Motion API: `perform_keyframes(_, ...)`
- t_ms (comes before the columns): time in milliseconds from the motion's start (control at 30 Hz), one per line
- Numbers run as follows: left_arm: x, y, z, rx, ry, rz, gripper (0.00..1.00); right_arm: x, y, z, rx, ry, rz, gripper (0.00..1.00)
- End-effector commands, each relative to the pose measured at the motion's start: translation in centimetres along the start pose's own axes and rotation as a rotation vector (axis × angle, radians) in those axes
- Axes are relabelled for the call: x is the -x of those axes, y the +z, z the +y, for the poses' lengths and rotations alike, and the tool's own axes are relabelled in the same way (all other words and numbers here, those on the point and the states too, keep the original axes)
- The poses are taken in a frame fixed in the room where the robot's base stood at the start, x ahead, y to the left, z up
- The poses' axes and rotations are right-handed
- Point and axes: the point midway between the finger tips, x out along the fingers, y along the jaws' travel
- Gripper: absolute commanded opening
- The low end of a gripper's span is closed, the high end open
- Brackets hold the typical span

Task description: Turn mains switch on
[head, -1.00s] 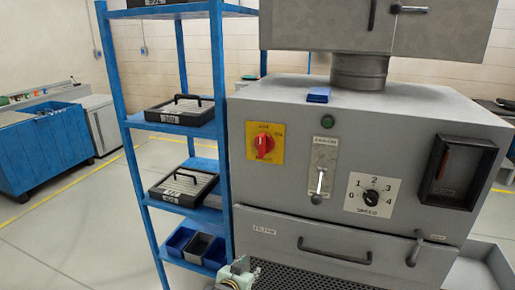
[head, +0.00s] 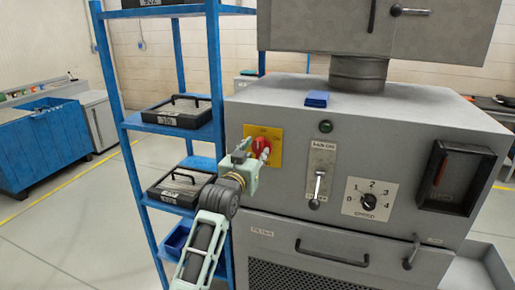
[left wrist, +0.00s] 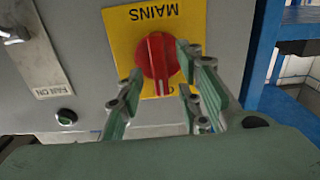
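The mains switch is a red rotary knob (head: 262,147) on a yellow plate (head: 277,144) at the left of the grey machine's front. In the left wrist view, where the plate's MAINS text is upside down, the red knob (left wrist: 157,56) has its grip ridge upright, a white mark at its lower end. My left gripper (head: 257,148) is at the plate, partly covering the knob in the head view. In the left wrist view my left gripper (left wrist: 159,60) is open, its fingertips on either side of the knob; contact cannot be told. My right gripper is not in view.
Beside the switch are a green button (head: 326,127), a lever plate (head: 320,172) and a numbered dial (head: 369,202). A drawer handle (head: 332,254) sticks out below. A blue shelf rack (head: 182,90) with black trays stands close on the left.

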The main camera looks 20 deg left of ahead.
Motion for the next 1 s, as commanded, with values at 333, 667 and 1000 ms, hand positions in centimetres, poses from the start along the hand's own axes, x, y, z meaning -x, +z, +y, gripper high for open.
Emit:
perform_keyframes(333,-1.9,0.0,0.0,0.000,0.000,0.000,0.33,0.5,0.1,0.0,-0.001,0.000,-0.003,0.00)
perform_keyframes(667,-1.9,0.1,0.0,0.000,0.000,0.000,0.22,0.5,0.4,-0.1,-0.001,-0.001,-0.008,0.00)
perform_keyframes(1000,-1.9,0.1,0.0,-0.001,0.000,-0.001,0.00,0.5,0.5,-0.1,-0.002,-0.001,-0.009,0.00)
